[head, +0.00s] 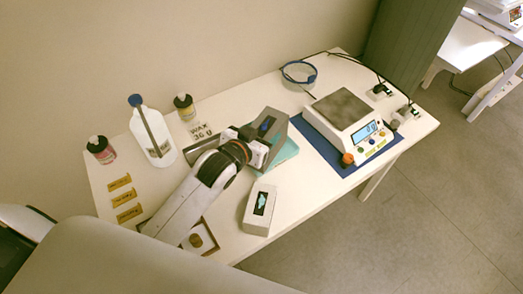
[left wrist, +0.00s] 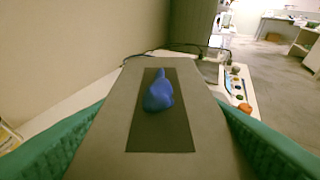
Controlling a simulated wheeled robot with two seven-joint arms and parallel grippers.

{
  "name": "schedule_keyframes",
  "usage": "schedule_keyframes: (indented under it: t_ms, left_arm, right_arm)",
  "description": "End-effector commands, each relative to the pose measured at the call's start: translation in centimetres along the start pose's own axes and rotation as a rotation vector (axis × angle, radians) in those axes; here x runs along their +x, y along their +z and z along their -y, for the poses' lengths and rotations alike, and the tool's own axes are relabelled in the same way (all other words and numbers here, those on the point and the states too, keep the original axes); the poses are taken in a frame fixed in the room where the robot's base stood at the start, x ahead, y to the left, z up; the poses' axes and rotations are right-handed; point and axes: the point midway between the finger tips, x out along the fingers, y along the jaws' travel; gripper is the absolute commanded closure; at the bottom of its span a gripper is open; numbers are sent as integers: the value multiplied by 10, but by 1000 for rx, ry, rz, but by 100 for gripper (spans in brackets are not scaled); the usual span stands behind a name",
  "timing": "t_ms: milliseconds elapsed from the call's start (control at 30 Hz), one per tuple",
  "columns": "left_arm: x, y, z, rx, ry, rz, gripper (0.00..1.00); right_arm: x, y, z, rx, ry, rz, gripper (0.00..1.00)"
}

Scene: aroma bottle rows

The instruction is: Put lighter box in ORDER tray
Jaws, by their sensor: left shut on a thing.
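My left gripper (head: 276,143) has teal fingers and is shut on a grey box with a dark panel and blue mark. This held box (head: 274,126) is over the middle of the table; its clearance is unclear. In the left wrist view, the held box (left wrist: 118,100) fills the space between the fingers. A second, pale grey box (head: 258,221) with a dark panel and light blue mark lies near the front edge. A brown-edged tray (head: 210,250) is partly hidden by my left arm; no ORDER label is readable. My right gripper is out of view.
A white scale (head: 342,110) with an empty pan stands on a blue mat (head: 345,167) at right. A white bottle (head: 158,150), two dark-capped bottles, a card (head: 202,131) and orange labels are at left. A blue-rimmed bowl (head: 299,72) is at the back.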

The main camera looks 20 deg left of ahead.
Motion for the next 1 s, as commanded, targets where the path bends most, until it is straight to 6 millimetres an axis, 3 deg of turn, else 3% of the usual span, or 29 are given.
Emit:
schedule_keyframes:
  t_ms: [33, 100, 300, 600, 1000]
  left_arm:
    - [19, 6, -7, 12, -8, 11, 65]
    - [35, 14, -14, 14, -19, 8, 65]
    - [57, 27, -25, 13, -32, 3, 65]
    - [77, -18, -26, 11, -33, 1, 65]
    - [94, -58, -26, 12, -33, 3, 65]
  right_arm:
    - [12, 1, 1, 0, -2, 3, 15]
    - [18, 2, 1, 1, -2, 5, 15]
    - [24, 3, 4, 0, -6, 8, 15]
    - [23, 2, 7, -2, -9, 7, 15]
    - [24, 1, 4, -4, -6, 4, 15]
